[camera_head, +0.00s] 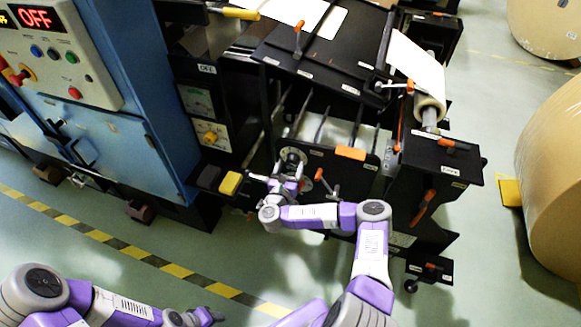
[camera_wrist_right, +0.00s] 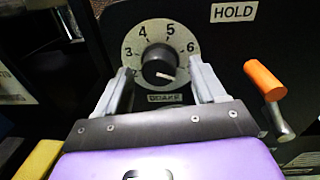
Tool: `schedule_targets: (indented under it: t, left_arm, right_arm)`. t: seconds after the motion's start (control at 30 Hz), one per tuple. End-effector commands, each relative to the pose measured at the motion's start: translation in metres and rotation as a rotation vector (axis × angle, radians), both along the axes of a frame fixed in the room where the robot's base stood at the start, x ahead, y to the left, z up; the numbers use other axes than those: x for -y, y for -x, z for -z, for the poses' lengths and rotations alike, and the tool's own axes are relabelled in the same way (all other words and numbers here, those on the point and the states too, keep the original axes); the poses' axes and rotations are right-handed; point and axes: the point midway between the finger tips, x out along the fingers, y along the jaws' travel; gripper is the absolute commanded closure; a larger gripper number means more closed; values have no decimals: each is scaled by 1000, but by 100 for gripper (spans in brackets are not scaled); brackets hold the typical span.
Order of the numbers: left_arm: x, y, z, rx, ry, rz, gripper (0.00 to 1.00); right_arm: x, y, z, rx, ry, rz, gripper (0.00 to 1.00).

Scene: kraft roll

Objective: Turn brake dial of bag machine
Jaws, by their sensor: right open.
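The brake dial (camera_wrist_right: 135,46) is a grey disc with numbers on a black panel, with a round black knob (camera_wrist_right: 157,64) at its centre. The knob's white mark points to the lower right, below the 6. In the head view the dial (camera_head: 292,156) is on the bag machine's near side. My right gripper (camera_head: 288,181) is in front of it; in the wrist view its open fingers (camera_wrist_right: 160,76) stand either side of the knob, with no clear contact. My left gripper (camera_head: 205,317) is low at the bottom edge, its jaws unclear.
An orange-tipped lever (camera_wrist_right: 270,90) stands right of the dial, below a HOLD label (camera_wrist_right: 234,11). A blue cabinet (camera_head: 140,150) with an OFF display is left. Large kraft rolls (camera_head: 555,170) stand right. Green floor with a striped line (camera_head: 130,252) is clear in front.

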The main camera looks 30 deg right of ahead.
Motion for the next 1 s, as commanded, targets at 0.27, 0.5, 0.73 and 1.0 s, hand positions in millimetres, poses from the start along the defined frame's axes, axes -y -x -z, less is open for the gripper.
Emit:
schedule_targets:
  t: [0.27, 0.5, 0.73, 1.0]
  left_arm:
    - [0, 0, 4, 0, 0, 0, 55]
    - [0, 0, 3, 0, 0, 0, 55]
    - [0, 0, 4, 0, 0, 0, 55]
    - [0, 0, 1, 0, 0, 0, 55]
  right_arm:
    - [8, -9, -1, -2, 0, -2, 31]
    - [8, -9, -1, -2, 0, -3, 45]
    - [8, -9, 0, -2, 0, -3, 80]
    - [8, -9, -1, -15, 12, -4, 87]
